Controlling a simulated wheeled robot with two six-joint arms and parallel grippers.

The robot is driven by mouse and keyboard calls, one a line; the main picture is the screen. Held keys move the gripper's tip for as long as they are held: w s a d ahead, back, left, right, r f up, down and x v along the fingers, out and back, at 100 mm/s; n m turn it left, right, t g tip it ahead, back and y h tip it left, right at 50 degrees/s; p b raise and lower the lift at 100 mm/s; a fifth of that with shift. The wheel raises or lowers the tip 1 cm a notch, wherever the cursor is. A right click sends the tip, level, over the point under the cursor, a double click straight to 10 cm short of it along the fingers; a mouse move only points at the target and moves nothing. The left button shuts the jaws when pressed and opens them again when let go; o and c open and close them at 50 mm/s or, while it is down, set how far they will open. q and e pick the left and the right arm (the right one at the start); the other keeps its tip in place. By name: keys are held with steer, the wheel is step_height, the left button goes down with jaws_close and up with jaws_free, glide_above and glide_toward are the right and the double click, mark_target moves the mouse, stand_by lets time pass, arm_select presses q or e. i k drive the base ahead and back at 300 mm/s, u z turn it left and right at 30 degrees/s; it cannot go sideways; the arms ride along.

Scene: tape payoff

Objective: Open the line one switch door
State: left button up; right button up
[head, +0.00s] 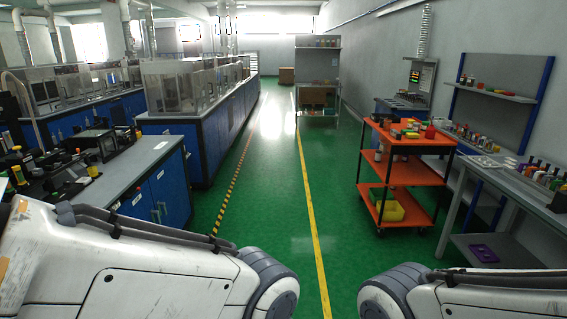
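No door that I can make out as the line one switch door shows in the head view; no label is readable at this size. Blue cabinet doors (170,190) are under the near left bench, and they look shut.
The green aisle floor (275,180) is clear, with a yellow line (313,220) along it. An orange cart (400,170) with several items stands right of it. A grey workbench (520,195) is at far right. A shelf rack (318,75) stands at the back.

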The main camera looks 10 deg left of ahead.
mark_target(168, 184)
steer(key=u, duration=0.45)
steer(key=i, duration=1.95)
steer(key=u, duration=0.75)
steer(key=i, duration=1.3)
steer(key=u, duration=0.3)
